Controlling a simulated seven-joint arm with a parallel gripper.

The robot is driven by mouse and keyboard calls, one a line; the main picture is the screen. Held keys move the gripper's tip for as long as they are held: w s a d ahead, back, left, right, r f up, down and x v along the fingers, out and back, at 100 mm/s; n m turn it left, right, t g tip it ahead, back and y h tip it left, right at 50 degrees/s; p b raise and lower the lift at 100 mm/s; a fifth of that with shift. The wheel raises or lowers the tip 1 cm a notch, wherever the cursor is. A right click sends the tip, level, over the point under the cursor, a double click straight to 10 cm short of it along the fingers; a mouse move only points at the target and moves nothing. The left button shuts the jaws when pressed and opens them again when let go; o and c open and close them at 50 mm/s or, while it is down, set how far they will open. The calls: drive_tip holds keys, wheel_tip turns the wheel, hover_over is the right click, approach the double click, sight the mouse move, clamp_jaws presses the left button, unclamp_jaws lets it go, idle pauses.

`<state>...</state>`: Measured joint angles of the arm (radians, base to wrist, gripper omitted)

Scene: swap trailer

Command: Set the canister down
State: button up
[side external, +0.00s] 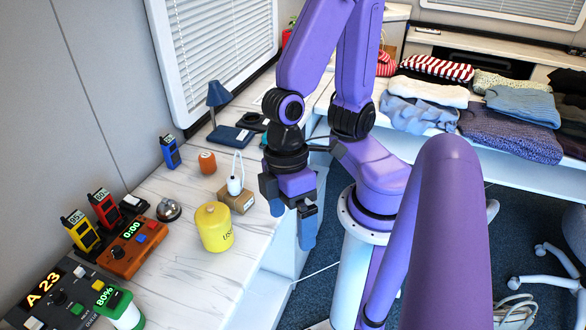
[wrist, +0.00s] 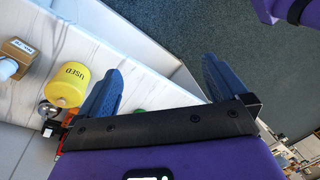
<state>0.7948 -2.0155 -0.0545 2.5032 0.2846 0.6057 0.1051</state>
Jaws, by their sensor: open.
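The canister is a yellow cylinder (side external: 214,228) with a lid and dark lettering, standing upright on the white marble-patterned counter (side external: 190,285). In the wrist view the canister (wrist: 69,85) reads "USED" and lies left of the fingers. My gripper (side external: 308,228) hangs to the right of the canister, apart from it, near the counter's front edge. In the wrist view my gripper (wrist: 160,85) has its two blue fingers spread wide with nothing between them, above the counter edge and dark floor.
A cardboard box (side external: 237,198) with a white object on it stands behind the canister. An orange jar (side external: 207,162), a silver bell (side external: 168,210), an orange timer (side external: 129,246) and a green-white device (side external: 119,307) are also on the counter. Folded clothes (side external: 420,112) lie on the far table.

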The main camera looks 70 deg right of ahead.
drive_tip(key=w+d+r+n+t+h, duration=0.1)
drive_tip(key=w+d+r+n, duration=0.1)
drive_tip(key=d+r, duration=0.2)
drive_tip(key=d, duration=0.3)
drive_tip(key=shift+w+r+t, duration=0.15)
drive_tip(key=shift+r+t, duration=0.05)
drive_tip(key=shift+t, duration=0.1)
